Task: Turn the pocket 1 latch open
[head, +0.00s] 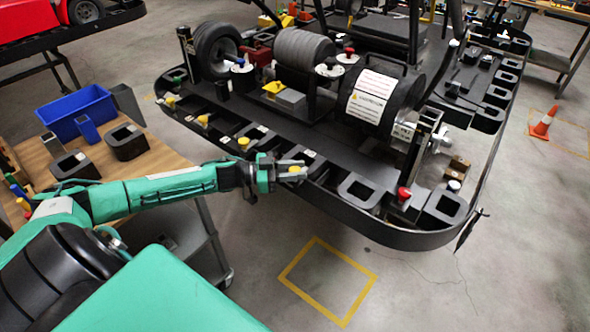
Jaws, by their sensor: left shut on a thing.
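The black kart frame (405,238) carries a row of pockets and small coloured knobs along its near rim. My left gripper (296,171) reaches in from the left to this rim. Its fingers are shut on a yellow latch knob (295,169), which shows between the fingertips. More yellow knobs (243,141) sit farther left along the same rim. No pocket number is readable, so I cannot tell from markings which pocket is 1. The latch's turn angle is hidden by the fingers. My right gripper is out of view.
A wooden-topped cart (152,158) with a blue bin (77,112) and loose black blocks (128,142) stands at left. A red knob (403,194) rises from the rim right of my gripper. The floor in front is clear.

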